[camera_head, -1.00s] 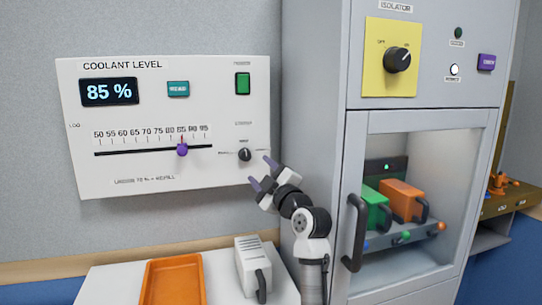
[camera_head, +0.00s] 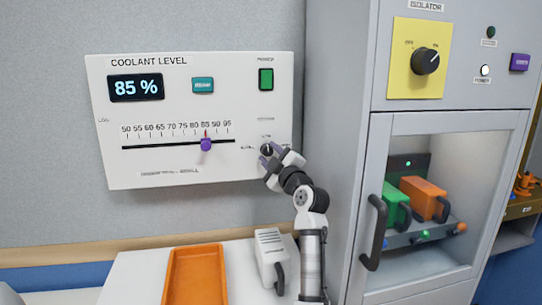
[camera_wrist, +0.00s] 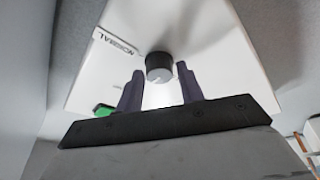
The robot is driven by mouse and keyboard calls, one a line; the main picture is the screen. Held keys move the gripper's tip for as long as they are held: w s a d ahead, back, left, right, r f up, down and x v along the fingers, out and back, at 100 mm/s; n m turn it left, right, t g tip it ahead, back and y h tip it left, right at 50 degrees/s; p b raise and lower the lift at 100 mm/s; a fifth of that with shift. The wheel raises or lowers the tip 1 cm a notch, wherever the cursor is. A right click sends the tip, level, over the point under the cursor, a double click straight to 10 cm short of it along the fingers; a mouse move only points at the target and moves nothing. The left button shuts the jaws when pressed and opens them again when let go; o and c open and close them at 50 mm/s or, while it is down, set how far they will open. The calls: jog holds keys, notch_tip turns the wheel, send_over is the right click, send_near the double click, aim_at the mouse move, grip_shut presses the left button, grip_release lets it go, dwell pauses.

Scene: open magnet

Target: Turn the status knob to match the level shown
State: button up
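The white coolant level panel (camera_head: 104,120) hangs on the wall. Its display (camera_head: 136,87) reads 85 %, and the purple slider (camera_head: 206,144) stands near 85 on the scale. The small black status knob (camera_head: 267,149) is at the panel's lower right, partly hidden by my gripper (camera_head: 273,157). In the wrist view the knob (camera_wrist: 159,67) stands just beyond and between the two purple fingertips of my gripper (camera_wrist: 160,76). The fingers are apart, with a gap on each side of the knob. A label by the knob reads "NORMAL" (camera_wrist: 116,44).
The grey cabinet (camera_head: 330,90) stands close to the right of my arm, with a yellow isolator plate (camera_head: 398,75) and a black door handle (camera_head: 374,232). Below are an orange tray (camera_head: 170,285) and a grey-white block with a handle (camera_head: 268,252).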

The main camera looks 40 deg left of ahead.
jog(key=c, duration=0.6)
jog(key=shift+f+m+b, duration=0.1)
jog(key=shift+m+b, duration=0.2)
jog(key=shift+m, duration=0.1)
jog(key=shift+f+m+t+b, duration=0.1)
jog(key=shift+m+t+b, duration=0.3)
jog(key=shift+m, duration=0.3)
jog(key=m, duration=0.1)
jog(key=m+t, duration=0.1)
jog(key=m, duration=0.1)
jog(key=shift+s+a+t+b, duration=0.1)
jog(key=shift+s+t+b, duration=0.05)
jog(key=shift+t+b, duration=0.15)
jog(key=m+t, duration=0.1)
jog(key=m, duration=0.2)
jog(key=m+t+h+p, duration=0.1)
jog(key=m, duration=0.2)
jog(key=shift+s+a+m+h+p, duration=0.1)
jog(key=shift+m+h+p, duration=0.2)
jog(key=m+t+h+p, duration=0.1)
jog(key=m, duration=0.2)
jog(key=m+t+h+p, duration=0.1)
jog(key=m, duration=0.2)
jog(key=shift+s+a+m, duration=0.1)
jog(key=shift+m, duration=0.2)
jog(key=shift+m+t+h+p, duration=0.4)
jog(key=shift+m+h+p, duration=0.1)
jog(key=shift+m, duration=0.6)
